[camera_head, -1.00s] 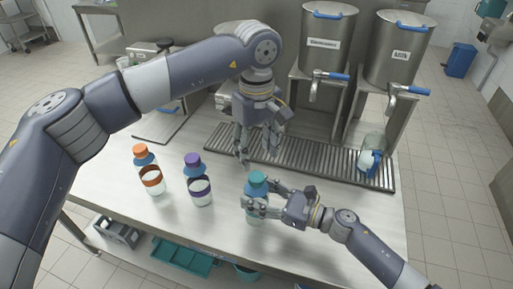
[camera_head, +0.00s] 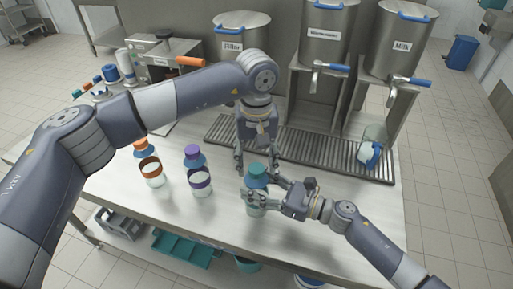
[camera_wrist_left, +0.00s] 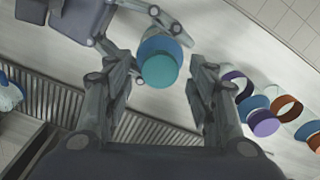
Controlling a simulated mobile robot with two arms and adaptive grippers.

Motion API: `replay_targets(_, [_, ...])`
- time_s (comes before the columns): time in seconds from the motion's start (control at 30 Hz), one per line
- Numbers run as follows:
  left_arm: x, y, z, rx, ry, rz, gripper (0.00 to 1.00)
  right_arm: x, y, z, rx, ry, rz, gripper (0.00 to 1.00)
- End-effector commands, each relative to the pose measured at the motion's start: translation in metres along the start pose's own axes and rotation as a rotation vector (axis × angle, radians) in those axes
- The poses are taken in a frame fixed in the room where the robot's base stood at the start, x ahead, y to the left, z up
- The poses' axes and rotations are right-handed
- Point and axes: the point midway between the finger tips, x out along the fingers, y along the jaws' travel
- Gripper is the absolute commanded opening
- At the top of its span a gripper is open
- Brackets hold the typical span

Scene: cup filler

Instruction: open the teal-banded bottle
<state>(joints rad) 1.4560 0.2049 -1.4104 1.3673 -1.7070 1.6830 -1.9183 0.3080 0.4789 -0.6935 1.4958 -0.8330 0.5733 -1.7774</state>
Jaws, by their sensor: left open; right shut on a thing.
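The teal-banded bottle (camera_head: 257,181) stands on the counter with its teal cap (camera_head: 257,169) on. My right gripper (camera_head: 262,195) is shut on its upper body from the right, hiding much of the band. My left gripper (camera_head: 255,162) points down just behind and above the cap, open and empty. In the left wrist view the teal cap (camera_wrist_left: 159,71) lies between the open fingers, with visible gaps on both sides. I cannot tell the exact height of the fingertips over the cap.
A purple-capped bottle (camera_head: 197,172) and an orange-capped bottle (camera_head: 148,165) stand to the left. A drip grate (camera_head: 310,150) runs behind, with steel dispensers (camera_head: 325,35) beyond. A cup (camera_head: 371,150) stands on the grate's right end. The front right counter is clear.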

Motion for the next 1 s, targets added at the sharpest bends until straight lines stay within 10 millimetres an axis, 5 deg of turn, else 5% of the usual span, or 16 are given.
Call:
replay_targets(0.43, [0.0138,-0.0003,-0.0004,-0.001,0.001,0.0,0.52,0.0001,0.0,0.0002,0.0,0.0,0.0,0.0])
replay_targets(0.67, [0.0136,-0.0003,-0.0004,-0.002,0.001,0.0,0.04,0.0,0.0,0.0002,0.0,0.0,0.0,0.0])
replay_targets(1.0, [0.0133,-0.0004,-0.0004,-0.153,0.001,0.0,0.04,0.0,-0.0001,0.0002,0.0,0.0,0.0,0.0])
